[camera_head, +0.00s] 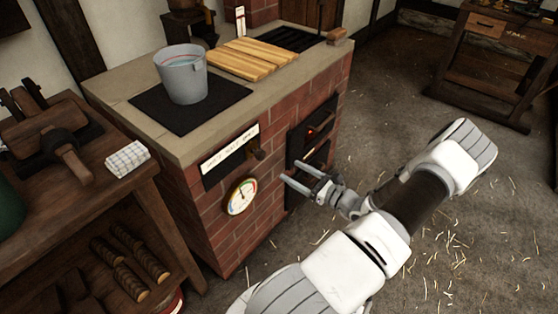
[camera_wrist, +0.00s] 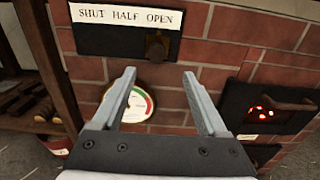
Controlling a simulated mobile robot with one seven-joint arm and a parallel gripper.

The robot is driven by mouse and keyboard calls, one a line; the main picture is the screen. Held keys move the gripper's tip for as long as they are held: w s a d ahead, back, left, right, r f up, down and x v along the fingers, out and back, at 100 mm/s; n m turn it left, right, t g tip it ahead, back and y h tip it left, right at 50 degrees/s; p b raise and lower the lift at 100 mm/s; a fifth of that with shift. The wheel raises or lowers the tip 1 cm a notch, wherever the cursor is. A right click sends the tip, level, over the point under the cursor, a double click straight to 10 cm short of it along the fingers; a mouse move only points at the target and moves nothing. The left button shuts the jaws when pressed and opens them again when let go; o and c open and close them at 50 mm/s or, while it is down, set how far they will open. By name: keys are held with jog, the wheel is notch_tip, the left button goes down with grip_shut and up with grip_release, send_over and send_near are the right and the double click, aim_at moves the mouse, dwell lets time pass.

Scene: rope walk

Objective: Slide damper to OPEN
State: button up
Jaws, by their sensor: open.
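The damper is a dark plate on the brick stove front with a white label reading SHUT HALF OPEN (camera_wrist: 125,15). Its dark brown knob (camera_wrist: 157,46) sits under the right part of the label, near the word OPEN; the knob also shows in the head view (camera_head: 257,152). I cannot tell its exact setting. My gripper (camera_head: 300,174) is open and empty in front of the stove, to the right of and below the knob. In the wrist view my two fingers (camera_wrist: 160,72) point toward the bricks below the knob, apart from it.
A round dial gauge (camera_head: 241,196) is on the brick front below the damper. A firebox door (camera_head: 312,132) with a red glow and a handle is to the right. A bucket (camera_head: 182,74) stands on the stove top. A wooden bench (camera_head: 150,175) is at left.

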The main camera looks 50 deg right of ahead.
jog(key=s, duration=0.3)
jog(key=shift+s+d, duration=0.15)
jog(key=shift+s, duration=0.15)
dwell(0.3)
